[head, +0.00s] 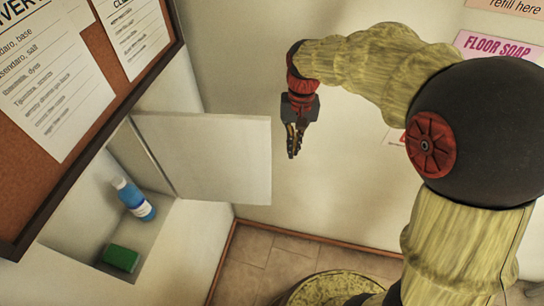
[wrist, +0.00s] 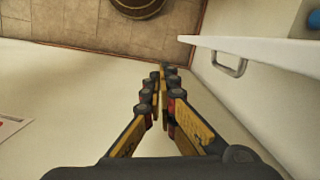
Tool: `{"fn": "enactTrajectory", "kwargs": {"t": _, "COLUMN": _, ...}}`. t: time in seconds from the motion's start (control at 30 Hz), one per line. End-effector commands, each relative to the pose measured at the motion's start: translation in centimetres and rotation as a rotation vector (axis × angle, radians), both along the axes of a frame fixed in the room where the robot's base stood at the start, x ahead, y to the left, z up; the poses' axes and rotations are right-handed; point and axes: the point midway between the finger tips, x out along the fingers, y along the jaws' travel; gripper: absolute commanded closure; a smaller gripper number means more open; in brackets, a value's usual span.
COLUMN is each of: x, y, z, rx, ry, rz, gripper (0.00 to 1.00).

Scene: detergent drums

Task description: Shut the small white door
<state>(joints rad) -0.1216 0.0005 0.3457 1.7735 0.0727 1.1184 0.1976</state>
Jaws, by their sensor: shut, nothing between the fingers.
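The small white door (head: 215,155) stands wide open in the head view, swung out from a wall recess (head: 160,245) on the left. In the wrist view the door (wrist: 275,50) shows nearly edge-on at the upper right, with a grey bar handle (wrist: 230,64) on its face. My gripper (head: 292,155) is to the right of the door's free edge in the head view, apart from it and pointing down. Its fingers (wrist: 162,72) are shut with nothing between them. The handle is hidden in the head view.
A blue-and-white bottle (head: 137,202) and a green block (head: 121,258) are in the recess. A corkboard (head: 95,115) with papers hangs above it. A pink floor soap sign (head: 495,47) is on the far wall. Tiled floor (head: 265,255) lies below.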

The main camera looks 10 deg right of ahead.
Motion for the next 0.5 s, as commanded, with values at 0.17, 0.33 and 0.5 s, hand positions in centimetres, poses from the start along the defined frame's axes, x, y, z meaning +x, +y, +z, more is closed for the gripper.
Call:
{"fn": "enactTrajectory", "kwargs": {"t": 0.17, "x": 2.5, "y": 2.0, "z": 0.0, "rx": -0.005, "ry": 0.119, "rz": -0.017, "gripper": 1.0}}
{"fn": "enactTrajectory", "kwargs": {"t": 0.33, "x": 3.8, "y": 3.6, "z": -1.2, "rx": -0.006, "ry": 0.204, "rz": -0.037, "gripper": 1.0}}
{"fn": "enactTrajectory", "kwargs": {"t": 0.5, "x": 4.3, "y": 4.6, "z": -2.3, "rx": -0.006, "ry": 0.257, "rz": -0.049, "gripper": 1.0}}
